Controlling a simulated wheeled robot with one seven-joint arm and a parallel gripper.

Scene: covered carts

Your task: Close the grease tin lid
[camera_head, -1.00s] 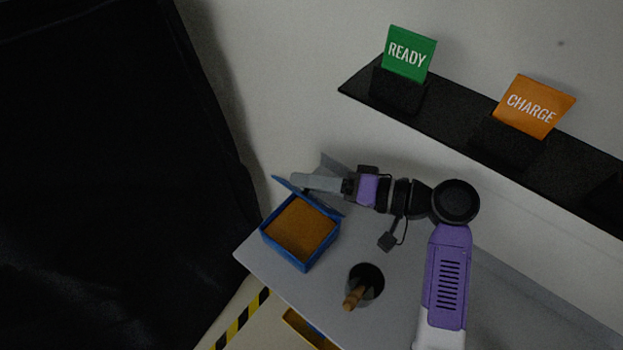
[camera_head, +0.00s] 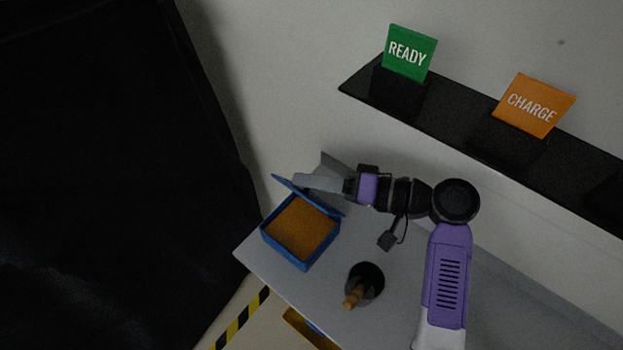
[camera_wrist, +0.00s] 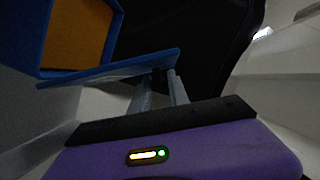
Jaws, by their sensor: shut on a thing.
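The grease tin (camera_head: 288,259) is a blue square box with brown grease (camera_head: 301,227) inside, near the left end of the grey cart top. Its blue lid (camera_head: 325,207) stands open, tilted up along the tin's back edge. My gripper (camera_head: 299,180) reaches in from the right behind the lid, with its fingers at the lid's upper edge. In the wrist view the fingers (camera_wrist: 160,82) are shut on the lid (camera_wrist: 110,71), near its right end. The tin (camera_wrist: 48,30) also shows there at upper left. The exact contact is dark and partly hidden.
A dark round holder (camera_head: 374,279) with a brown wooden handle (camera_head: 353,296) stands right of the tin on the cart top (camera_head: 265,268). A black shelf (camera_head: 450,120) with READY (camera_head: 410,52) and CHARGE (camera_head: 533,105) signs is above. A black cover (camera_head: 100,180) hangs at left.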

